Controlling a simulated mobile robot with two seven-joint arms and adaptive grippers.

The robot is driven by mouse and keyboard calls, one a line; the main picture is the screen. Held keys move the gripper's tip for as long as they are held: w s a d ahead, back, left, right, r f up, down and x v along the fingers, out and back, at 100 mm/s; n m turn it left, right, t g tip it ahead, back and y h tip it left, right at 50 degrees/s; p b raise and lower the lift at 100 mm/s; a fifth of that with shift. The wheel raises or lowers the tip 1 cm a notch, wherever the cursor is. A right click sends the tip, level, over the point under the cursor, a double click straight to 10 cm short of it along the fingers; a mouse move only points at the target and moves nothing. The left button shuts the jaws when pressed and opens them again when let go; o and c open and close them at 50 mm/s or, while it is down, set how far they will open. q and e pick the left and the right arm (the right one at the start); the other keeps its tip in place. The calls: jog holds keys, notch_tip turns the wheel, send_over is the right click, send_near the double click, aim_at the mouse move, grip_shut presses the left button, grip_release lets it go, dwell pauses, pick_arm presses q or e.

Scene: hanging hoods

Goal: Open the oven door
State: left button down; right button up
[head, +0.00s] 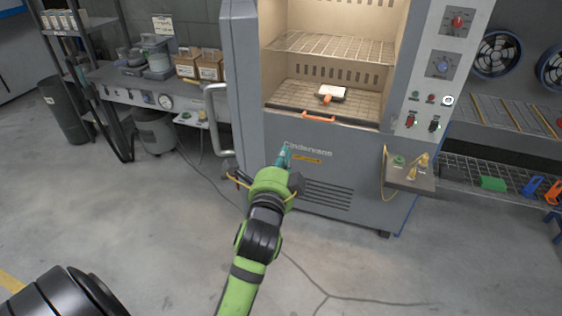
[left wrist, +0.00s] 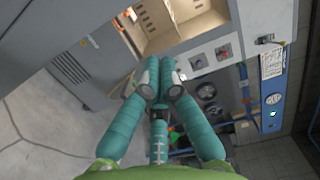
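The grey oven (head: 325,168) stands in the middle of the head view, its lit chamber uncovered. Its door (head: 240,70) is swung out to the left and seen nearly edge-on. The door's metal handle (head: 213,115) is on its left side. My left gripper (head: 284,156) is in front of the oven's lower front, to the right of the handle and apart from it. In the left wrist view its teal fingers (left wrist: 158,72) come together with nothing seen between them. The oven shows beyond them at upper left. My right gripper is not in view.
A white item with an orange handle (head: 330,93) lies on a rack inside the oven. A small side shelf (head: 410,181) juts out at right. A workbench (head: 125,90) stands at left, wire shelves (head: 500,175) at right. A cable crosses the otherwise clear floor (head: 110,230).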

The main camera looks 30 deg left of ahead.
pick_arm(q)
jog(key=a+p, duration=0.1)
jog(key=w+a+p, duration=0.1)
jog(key=a, duration=0.1)
jog(key=w+a+p, duration=0.1)
jog(key=shift+w+a, duration=0.1)
jog(key=shift+a, duration=0.25)
dwell(0.3)
